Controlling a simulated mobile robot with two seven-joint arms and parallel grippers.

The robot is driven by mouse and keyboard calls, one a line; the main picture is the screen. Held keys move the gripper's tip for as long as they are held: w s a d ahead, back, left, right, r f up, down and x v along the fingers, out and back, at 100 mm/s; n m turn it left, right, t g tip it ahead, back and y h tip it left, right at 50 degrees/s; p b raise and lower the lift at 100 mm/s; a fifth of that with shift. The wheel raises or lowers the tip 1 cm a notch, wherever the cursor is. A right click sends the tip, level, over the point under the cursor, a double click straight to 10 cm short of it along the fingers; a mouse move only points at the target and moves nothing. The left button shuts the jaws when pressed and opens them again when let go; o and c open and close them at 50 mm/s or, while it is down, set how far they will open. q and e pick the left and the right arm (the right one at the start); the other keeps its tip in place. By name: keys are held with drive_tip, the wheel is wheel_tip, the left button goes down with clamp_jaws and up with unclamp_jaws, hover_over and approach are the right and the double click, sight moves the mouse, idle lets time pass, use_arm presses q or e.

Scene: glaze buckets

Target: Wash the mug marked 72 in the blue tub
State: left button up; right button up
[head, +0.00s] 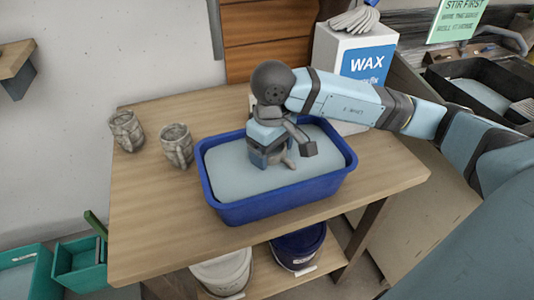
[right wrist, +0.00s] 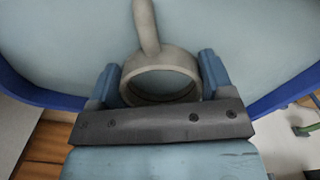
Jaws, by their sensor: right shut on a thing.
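The blue tub (head: 275,208) stands on the wooden table, filled with pale grey-blue liquid. My right gripper (head: 271,160) points down into the tub near its middle. It is shut on a beige-grey mug (right wrist: 165,58), whose round rim and handle show between the two blue fingers in the right wrist view. In the head view only a small part of this mug (head: 289,162) shows beside the fingers, at the liquid. No number can be read on it. Two other grey-brown mugs (head: 126,131) (head: 177,146) stand upright left of the tub; their marks are unreadable. My left gripper is out of view.
A white WAX box (head: 350,85) with gloves (head: 355,19) on top stands behind the tub. Buckets (head: 222,270) sit on the lower shelf. Teal bins (head: 80,262) stand low at the left. A dark sink (head: 470,90) is at the right. The table's front left is clear.

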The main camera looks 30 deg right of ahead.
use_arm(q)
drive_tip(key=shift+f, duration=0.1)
use_arm(e)
drive_tip(key=shift+d, duration=0.4)
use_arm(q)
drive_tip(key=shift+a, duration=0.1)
use_arm(e)
drive_tip(key=shift+a, duration=0.1)
drive_tip(key=shift+a+b, duration=0.4)
drive_tip(key=shift+a, duration=0.75)
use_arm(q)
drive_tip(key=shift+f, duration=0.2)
use_arm(e)
drive_tip(key=shift+d, duration=0.15)
drive_tip(key=shift+d+b, duration=0.55)
drive_tip(key=shift+d, duration=0.6)
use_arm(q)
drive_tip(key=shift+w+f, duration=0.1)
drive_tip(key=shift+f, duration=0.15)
use_arm(e)
drive_tip(key=shift+a, duration=0.15)
